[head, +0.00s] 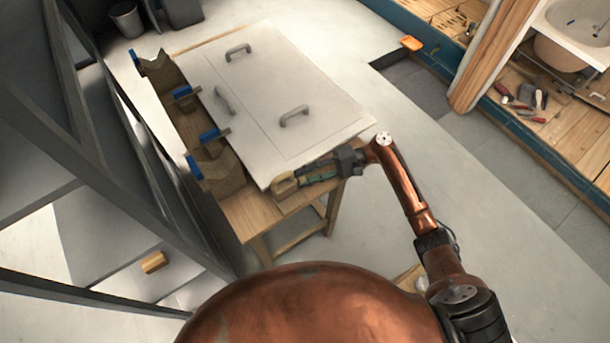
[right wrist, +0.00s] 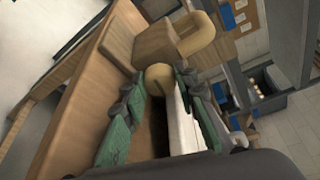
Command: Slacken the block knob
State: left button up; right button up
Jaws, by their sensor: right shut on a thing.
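The block knob (right wrist: 158,77) is a round, pale wooden knob in the right wrist view. It sits between the green fingers of my right gripper (right wrist: 162,84), which is shut on it. Behind the knob is a wooden block (right wrist: 145,45) with a rounded, loop-like wooden part (right wrist: 196,36). In the head view my right gripper (head: 300,178) reaches in from the right at the table's near corner, by a small yellowish wooden piece (head: 284,184). The knob's details are too small to tell there. My left gripper is not in view.
A large white panel (head: 270,90) with several grey handles lies on the wooden table (head: 245,215), close beside my gripper. Wooden blocks with blue-ended clamps (head: 208,135) line its left edge. Grey framing (head: 95,150) stands left. The floor (head: 480,220) to the right is mostly clear.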

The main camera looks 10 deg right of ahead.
jog(key=shift+f+n+b, duration=0.1)
jog(key=shift+n+b, duration=0.25)
jog(key=shift+n, duration=0.35)
jog(key=shift+y, duration=0.3)
jog(key=o, duration=1.2)
jog(key=shift+c, duration=0.2)
jog(key=shift+w+d+r, duration=0.1)
jog(key=shift+d+r, duration=0.05)
jog(key=shift+d, duration=1.2)
jog(key=shift+w+d+r, duration=0.1)
jog(key=shift+d+r, duration=0.1)
jog(key=shift+d, duration=1.15)
jog(key=shift+w+d+r, duration=0.1)
jog(key=shift+d+r, duration=0.05)
jog(key=shift+d, duration=1.2)
